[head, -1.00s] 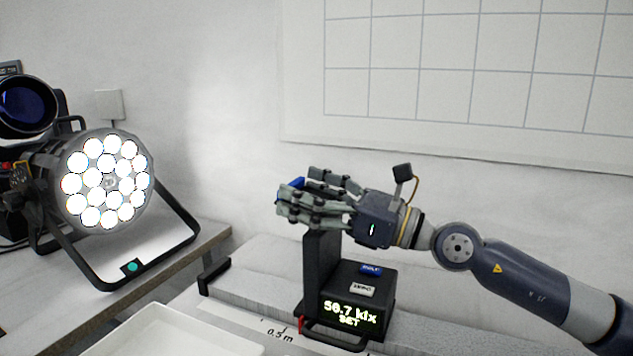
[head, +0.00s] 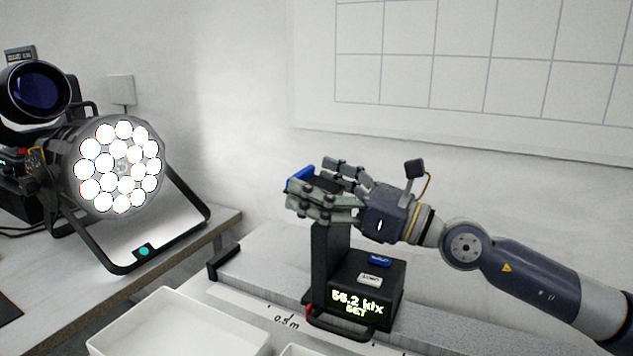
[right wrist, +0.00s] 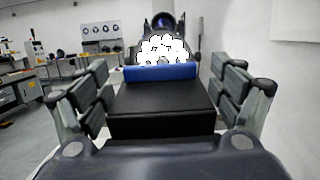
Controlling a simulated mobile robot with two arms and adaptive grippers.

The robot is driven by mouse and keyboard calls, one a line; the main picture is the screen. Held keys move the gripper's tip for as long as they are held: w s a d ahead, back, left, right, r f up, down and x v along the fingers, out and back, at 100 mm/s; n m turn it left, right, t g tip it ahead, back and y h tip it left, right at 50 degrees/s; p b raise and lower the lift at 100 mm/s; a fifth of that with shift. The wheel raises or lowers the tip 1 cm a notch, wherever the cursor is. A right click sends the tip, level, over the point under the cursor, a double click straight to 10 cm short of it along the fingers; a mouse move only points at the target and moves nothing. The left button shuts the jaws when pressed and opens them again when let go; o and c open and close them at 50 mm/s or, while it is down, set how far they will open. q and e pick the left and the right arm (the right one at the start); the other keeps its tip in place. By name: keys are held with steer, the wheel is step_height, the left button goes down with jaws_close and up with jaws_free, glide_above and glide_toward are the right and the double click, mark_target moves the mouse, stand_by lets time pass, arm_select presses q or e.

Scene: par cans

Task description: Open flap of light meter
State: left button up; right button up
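The light meter (head: 366,283) is a black box with a lit display reading about "56.2 klx SET". A black post (head: 325,255) rises from its left side to a dark head. A blue flap (head: 299,180) shows at the head's lamp-facing end, and also in the right wrist view (right wrist: 160,72). My right gripper (head: 325,190) is around the head from the right, its fingers spread along both sides. In the right wrist view, the black head (right wrist: 160,108) lies between the fingers, with gaps near the tips; contact farther back is unclear. My left gripper is not in view.
A lit par can (head: 120,168) stands on the left bench, facing the meter. A dark lens fixture (head: 38,90) is behind it. A white tray (head: 180,325) lies in front of the meter's rail. A gridded board (head: 440,60) hangs on the wall behind.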

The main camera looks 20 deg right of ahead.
steer(key=shift+r, duration=0.3)
step_height(320, 180, up, 10)
steer(key=shift+f, duration=0.2)
stand_by(0.6)
stand_by(0.5)
